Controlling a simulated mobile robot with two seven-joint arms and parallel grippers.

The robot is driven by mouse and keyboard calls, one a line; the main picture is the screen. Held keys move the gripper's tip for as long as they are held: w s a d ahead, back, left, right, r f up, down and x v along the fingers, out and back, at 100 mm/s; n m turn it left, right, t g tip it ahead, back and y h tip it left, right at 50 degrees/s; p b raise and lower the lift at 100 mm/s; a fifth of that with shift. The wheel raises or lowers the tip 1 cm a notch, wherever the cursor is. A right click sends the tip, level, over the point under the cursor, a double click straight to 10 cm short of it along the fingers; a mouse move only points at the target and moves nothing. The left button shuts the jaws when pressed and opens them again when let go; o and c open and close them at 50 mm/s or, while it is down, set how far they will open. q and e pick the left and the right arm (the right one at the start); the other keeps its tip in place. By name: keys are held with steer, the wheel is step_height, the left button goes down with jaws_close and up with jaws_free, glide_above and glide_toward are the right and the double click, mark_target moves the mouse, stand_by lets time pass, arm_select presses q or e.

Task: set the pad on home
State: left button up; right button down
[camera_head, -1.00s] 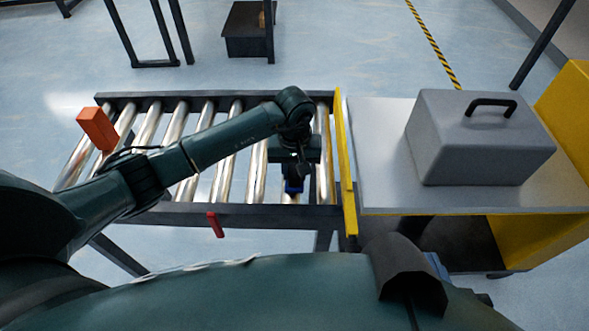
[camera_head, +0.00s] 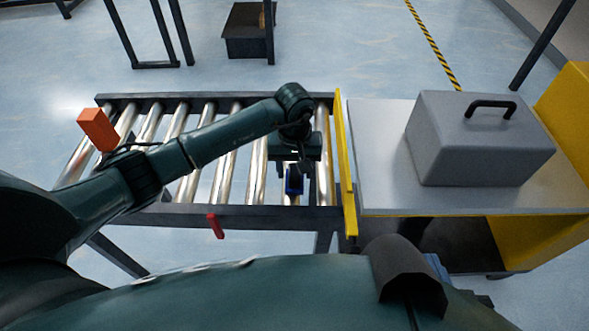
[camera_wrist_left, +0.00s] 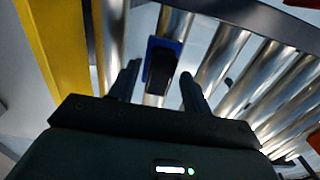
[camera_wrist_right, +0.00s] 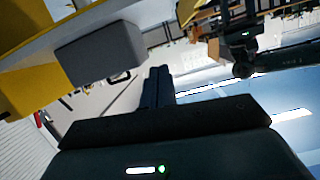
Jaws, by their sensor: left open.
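A small blue block-like piece with a black part (camera_head: 294,181) lies on the conveyor rollers near their right end; I cannot tell for sure that it is the pad. In the left wrist view the blue piece (camera_wrist_left: 152,58) shows just beyond and between my left fingers. My left gripper (camera_wrist_left: 160,72) is open, pointing down over the rollers, and it also shows in the head view (camera_head: 300,168). Nothing is visibly clamped in it. My right gripper (camera_wrist_right: 158,75) has its fingers together, empty, away from the conveyor. No place marked home can be made out.
The roller conveyor (camera_head: 180,208) has an orange block (camera_head: 98,129) at its left end and a red tab (camera_head: 215,226) on its front rail. A yellow plate (camera_head: 346,165) separates it from a grey table (camera_head: 385,190) with a grey handled case (camera_head: 475,145).

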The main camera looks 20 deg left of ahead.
mark_target(295, 172)
arm_select(q)
step_height(295, 172, up, 11)
steer(key=s+d+f+n+g+h, duration=0.25)
steer(key=s+d+h, duration=0.55)
steer(key=s+d, duration=0.45)
steer(key=s+d+r+n+h, duration=0.4)
steer(key=d+r+n+h, duration=0.3)
steer(key=r+n+h, duration=0.6)
steer(key=w+a+n+t+y, duration=0.2)
steer(key=a+n+t, duration=0.3)
steer(key=n+t, duration=0.65)
steer(key=w+a+n+t+y, duration=0.3)
steer(key=n+t, duration=0.4)
steer(key=n, duration=1)
steer(key=s+a+f+n+g+y, duration=0.1)
steer(key=s+a+f+n+y, duration=0.2)
steer(key=a+f+n+y, duration=0.3)
steer(key=s+a+f+n+g+y, duration=0.1)
steer(key=s+a+f+n+y, duration=0.3)
steer(key=n, duration=1.2)
step_height(295, 172, down, 4)
steer(key=shift+a+r+n+y+p, duration=0.1)
steer(key=shift+a+n+y+p, duration=0.25)
steer(key=shift+a+y, duration=0.65)
arm_select(e)
steer(key=shift+a+f, duration=0.1)
steer(key=shift+f, duration=0.2)
